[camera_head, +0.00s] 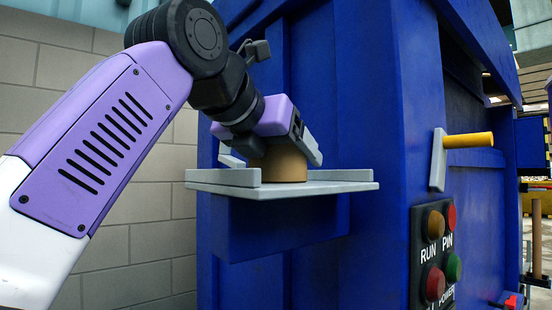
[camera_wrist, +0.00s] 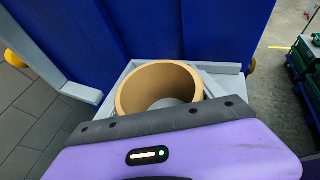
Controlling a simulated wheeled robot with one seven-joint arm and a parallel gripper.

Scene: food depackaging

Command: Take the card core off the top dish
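The card core (camera_head: 279,165) is a short brown tube standing upright on the grey top dish (camera_head: 330,187), a shallow tray on the front of the blue machine. In the wrist view the core (camera_wrist: 160,83) shows its open top and hollow inside, with the dish (camera_wrist: 226,82) around it. My gripper (camera_head: 272,152) is down over the core in the head view, with grey finger parts to its left and right. Whether the fingers press on the core cannot be made out.
The blue machine (camera_head: 365,90) stands right behind the dish. A yellow-handled lever (camera_head: 467,140) and a button panel (camera_head: 437,255) are on its right side. A grey block wall (camera_head: 135,220) is at the left. Low grey rims edge the dish.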

